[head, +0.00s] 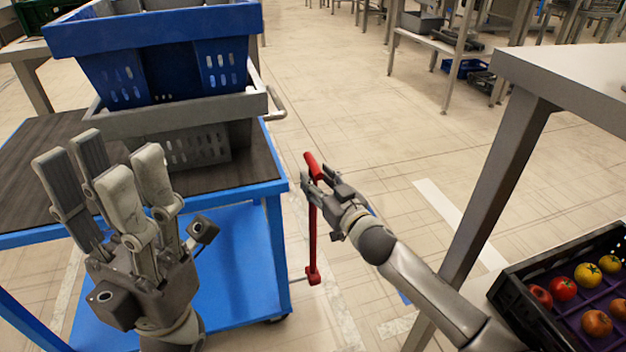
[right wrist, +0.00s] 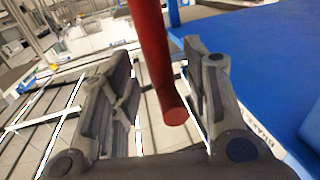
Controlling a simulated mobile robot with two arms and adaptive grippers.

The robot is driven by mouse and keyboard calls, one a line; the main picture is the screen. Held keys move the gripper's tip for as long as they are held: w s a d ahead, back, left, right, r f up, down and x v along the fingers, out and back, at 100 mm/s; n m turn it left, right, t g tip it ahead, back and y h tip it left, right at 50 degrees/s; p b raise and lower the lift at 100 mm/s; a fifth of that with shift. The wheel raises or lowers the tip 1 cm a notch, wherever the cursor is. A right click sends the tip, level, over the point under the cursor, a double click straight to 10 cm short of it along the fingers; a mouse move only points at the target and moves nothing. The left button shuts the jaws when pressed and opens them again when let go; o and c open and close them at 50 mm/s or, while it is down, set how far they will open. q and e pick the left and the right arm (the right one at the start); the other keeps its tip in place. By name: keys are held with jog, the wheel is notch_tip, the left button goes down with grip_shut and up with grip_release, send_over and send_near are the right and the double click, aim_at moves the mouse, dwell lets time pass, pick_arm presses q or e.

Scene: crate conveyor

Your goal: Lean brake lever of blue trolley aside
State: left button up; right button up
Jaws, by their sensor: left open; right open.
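The red brake lever (head: 313,235) stands roughly upright beside the blue trolley (head: 235,255), its foot near the trolley's lower right side and its top tilted slightly. My right gripper (head: 318,182) is open at the upper part of the lever. In the right wrist view the lever's red end (right wrist: 172,100) shows between the spread fingers of this gripper (right wrist: 160,95); I cannot tell whether a finger touches it. My left gripper (head: 110,185) is open and empty, fingers up, in front of the trolley's dark top shelf.
A blue crate (head: 155,35) sits on a grey crate (head: 215,150) on the trolley. At the right stand a table (head: 580,75) with a metal leg and a black crate (head: 540,315) of fruit.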

jog(key=shift+b+x, duration=0.45)
jog(key=shift+x, duration=0.95)
grip_shut()
